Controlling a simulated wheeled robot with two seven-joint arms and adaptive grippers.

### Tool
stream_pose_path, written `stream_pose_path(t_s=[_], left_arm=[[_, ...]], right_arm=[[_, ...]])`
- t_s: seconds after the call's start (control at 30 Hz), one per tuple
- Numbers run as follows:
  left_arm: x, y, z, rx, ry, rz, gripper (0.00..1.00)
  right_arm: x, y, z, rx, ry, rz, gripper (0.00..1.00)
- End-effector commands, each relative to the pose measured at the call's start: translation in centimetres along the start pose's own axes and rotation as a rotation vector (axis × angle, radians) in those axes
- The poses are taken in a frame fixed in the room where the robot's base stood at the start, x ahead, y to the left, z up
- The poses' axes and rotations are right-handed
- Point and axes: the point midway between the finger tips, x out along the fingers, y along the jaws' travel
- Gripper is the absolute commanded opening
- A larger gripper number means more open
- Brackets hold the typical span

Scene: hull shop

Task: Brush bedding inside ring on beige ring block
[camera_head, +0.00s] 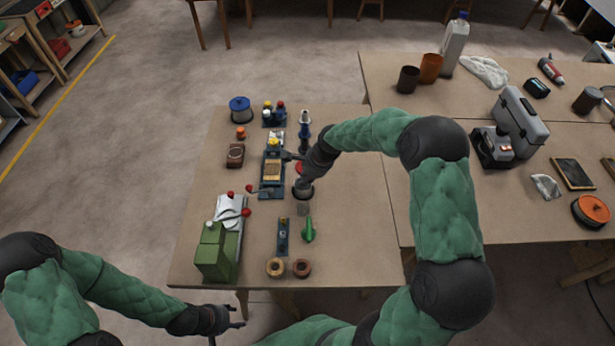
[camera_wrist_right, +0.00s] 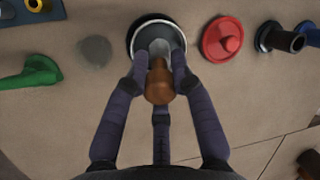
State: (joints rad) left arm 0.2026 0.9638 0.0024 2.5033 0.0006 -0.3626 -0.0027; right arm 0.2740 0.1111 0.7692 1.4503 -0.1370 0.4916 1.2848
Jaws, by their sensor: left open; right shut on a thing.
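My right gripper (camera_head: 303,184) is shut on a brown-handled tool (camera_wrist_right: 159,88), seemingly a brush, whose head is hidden. It stands over a dark-rimmed grey pot (camera_wrist_right: 158,37), and the tool's lower end is at or in the pot. The pot (camera_head: 303,193) is mostly covered by the gripper in the head view. A beige ring block (camera_head: 275,267) lies near the table's front edge, beside a browner ring block (camera_head: 302,268). Both are well in front of my right gripper. My left gripper (camera_head: 238,318) is open and empty, low off the table's front edge.
A red lid (camera_wrist_right: 222,38) and a grey disc (camera_wrist_right: 95,48) flank the pot. A green object (camera_head: 308,230) and a blue fixture (camera_head: 283,235) stand between pot and ring blocks. A green machine (camera_head: 216,250) stands at the left. The table's right part is clear.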

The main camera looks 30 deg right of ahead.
Motion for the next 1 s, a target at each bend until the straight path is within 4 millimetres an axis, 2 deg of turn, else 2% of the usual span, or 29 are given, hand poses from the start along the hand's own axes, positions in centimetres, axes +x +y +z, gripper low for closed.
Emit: stream_pose_path(t_s=[0.23,1.0], left_arm=[[-0.4,0.1,0.0,0.0,0.0,0.0,0.48],[-4.2,1.5,0.2,0.0,0.0,0.0,0.48]], right_arm=[[-0.3,0.1,0.1,0.0,-0.002,0.005,0.0],[-5.3,-1.6,1.0,0.0,-0.001,0.002,0.0]])
